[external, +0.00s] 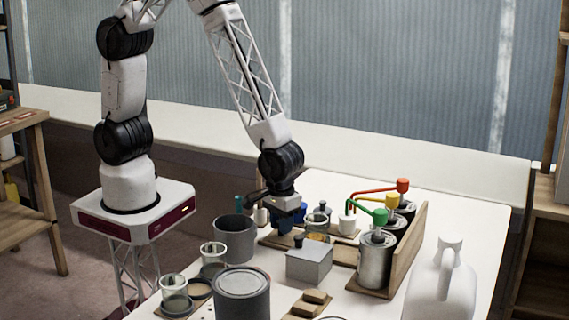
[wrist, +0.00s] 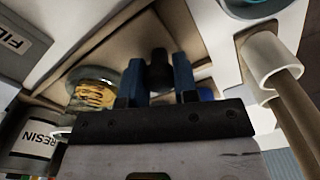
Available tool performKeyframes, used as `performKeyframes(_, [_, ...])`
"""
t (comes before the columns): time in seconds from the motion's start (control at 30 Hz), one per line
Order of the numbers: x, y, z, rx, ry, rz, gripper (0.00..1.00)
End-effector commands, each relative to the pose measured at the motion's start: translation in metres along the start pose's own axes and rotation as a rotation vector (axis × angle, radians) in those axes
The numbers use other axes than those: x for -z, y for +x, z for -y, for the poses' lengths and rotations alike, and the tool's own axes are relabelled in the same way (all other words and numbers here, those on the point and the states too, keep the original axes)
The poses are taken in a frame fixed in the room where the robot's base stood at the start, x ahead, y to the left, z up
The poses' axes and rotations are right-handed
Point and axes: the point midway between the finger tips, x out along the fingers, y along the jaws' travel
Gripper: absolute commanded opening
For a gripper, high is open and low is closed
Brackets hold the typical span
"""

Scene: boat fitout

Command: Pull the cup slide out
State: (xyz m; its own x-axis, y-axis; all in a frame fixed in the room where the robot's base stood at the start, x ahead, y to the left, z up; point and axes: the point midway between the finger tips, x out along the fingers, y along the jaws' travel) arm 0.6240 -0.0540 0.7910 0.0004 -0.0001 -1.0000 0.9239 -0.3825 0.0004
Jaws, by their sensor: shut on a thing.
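My gripper (wrist: 159,80) has its two blue fingers closed on a dark knob (wrist: 157,66) in the wrist view. The knob stands in front of a brown wooden board (wrist: 125,42), which I take to be the cup slide; how they join is hidden. In the external view my gripper (external: 286,222) points down at the left part of the wooden rack (external: 270,239), and its fingers hide the knob there. A glass jar with yellow contents (external: 317,237) stands just right of the gripper; it also shows in the wrist view (wrist: 95,92).
A grey lidded box (external: 309,264) with a dark knob stands close in front of the gripper. A grey pot (external: 235,238) is to its left. Pump cans (external: 375,262) stand at the right, with a white jug (external: 440,285) beyond. A large can (external: 241,295) is at the front.

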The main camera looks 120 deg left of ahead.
Motion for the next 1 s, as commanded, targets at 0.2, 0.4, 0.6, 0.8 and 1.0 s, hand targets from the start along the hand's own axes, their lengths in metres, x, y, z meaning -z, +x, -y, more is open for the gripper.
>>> performKeyframes(0.2, [-0.009, -0.001, 0.022, 0.001, 0.001, 0.000, 0.00])
performKeyframes(0.4, [-0.013, 0.000, 0.030, 0.000, 0.001, 0.000, 0.00])
performKeyframes(0.6, [-0.013, 0.000, 0.030, 0.000, 0.000, 0.000, 0.00])
performKeyframes(0.8, [-0.013, 0.000, 0.030, 0.000, 0.000, 0.000, 0.50])
performKeyframes(1.0, [-0.013, 0.000, 0.030, 0.000, 0.000, 0.000, 0.53])
